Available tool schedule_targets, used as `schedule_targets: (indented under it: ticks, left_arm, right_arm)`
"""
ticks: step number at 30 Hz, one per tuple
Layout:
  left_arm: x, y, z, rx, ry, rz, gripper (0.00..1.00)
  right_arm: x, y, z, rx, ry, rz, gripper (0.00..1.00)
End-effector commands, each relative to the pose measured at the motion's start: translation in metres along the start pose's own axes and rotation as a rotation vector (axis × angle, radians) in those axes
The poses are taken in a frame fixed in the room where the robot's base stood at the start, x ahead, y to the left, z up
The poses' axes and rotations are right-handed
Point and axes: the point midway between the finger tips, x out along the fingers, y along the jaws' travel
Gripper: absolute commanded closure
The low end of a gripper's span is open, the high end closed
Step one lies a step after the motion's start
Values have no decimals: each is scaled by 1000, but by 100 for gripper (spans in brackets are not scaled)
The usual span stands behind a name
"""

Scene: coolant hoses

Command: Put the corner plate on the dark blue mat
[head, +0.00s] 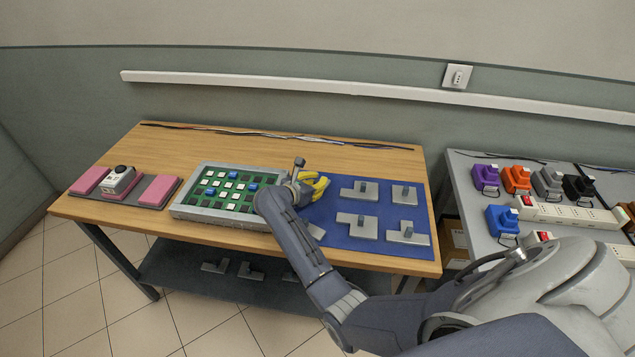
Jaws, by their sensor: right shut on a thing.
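My right gripper (318,185) has yellow fingers and is over the left part of the dark blue mat (388,250), near the right edge of the green board. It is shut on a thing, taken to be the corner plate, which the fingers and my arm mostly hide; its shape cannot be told. Several grey plates with upright pegs stand on the mat: two at the back (360,191) (404,194), two at the front (357,226) (407,233). Another grey piece (315,230) shows partly beside my right forearm. My left gripper is not in view.
A grey-framed green board (215,190) with white and blue squares stands left of the mat. Pink blocks (158,190) and a white device (118,180) are at the far left. Grey plates (250,271) lie on the lower shelf. A right-hand table holds coloured plugs (516,179) and power strips.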

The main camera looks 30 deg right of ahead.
Motion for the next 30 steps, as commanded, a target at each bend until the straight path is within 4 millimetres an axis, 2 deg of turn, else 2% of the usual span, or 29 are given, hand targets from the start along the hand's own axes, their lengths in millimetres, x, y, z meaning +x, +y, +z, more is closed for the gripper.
schedule_targets:
  ticks: [13, 14, 19, 27, 30]
  left_arm:
    - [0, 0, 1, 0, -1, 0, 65]
    - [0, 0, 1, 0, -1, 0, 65]
    - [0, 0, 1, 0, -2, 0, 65]
    - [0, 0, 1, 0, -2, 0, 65]
    - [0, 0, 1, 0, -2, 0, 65]
  right_arm:
    - [2, 0, -4, 1, 0, 0, 100]
    - [2, 0, -4, 2, 0, 0, 85]
    - [2, 0, -4, 1, 0, 0, 65]
    - [1, 0, -2, 2, 0, 0, 65]
    - [-6, 0, -3, 1, 1, 2, 65]
